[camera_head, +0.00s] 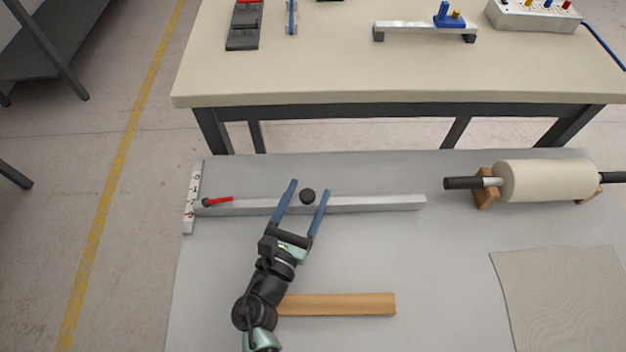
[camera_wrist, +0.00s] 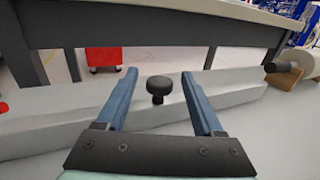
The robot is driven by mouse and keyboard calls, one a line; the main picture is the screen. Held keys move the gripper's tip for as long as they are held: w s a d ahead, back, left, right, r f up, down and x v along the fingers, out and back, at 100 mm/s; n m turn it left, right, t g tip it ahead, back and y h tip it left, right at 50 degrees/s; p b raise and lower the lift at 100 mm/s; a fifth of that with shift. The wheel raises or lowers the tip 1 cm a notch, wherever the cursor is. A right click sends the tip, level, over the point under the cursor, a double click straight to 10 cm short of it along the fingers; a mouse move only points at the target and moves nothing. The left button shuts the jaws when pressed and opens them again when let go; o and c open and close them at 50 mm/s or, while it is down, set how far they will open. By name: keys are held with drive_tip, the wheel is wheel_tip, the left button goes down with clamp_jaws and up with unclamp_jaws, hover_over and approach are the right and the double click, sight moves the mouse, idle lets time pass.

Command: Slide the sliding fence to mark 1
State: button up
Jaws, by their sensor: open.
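The sliding fence (camera_head: 375,203) is a long light grey bar lying across the grey table, with a black round knob (camera_head: 307,196) near its middle. The knob also shows in the wrist view (camera_wrist: 158,86). A red lever (camera_head: 218,201) sits at the fence's left end. A white scale strip (camera_head: 193,197) with several marks stands at that end; its figures are too small to read. My gripper (camera_head: 310,188) is open, its blue fingers reaching over the fence with one on each side of the knob. In the wrist view (camera_wrist: 160,74) gaps show between knob and fingers.
A wooden strip (camera_head: 345,304) lies in front of the fence, beside my arm. A cream roll (camera_head: 545,180) on wooden supports stands at right, with a grey cloth sheet (camera_head: 565,300) before it. A separate beige bench (camera_head: 330,75) stands behind. The table between fence and cloth is clear.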

drive_tip(key=shift+x, duration=1.85)
clamp_jaws()
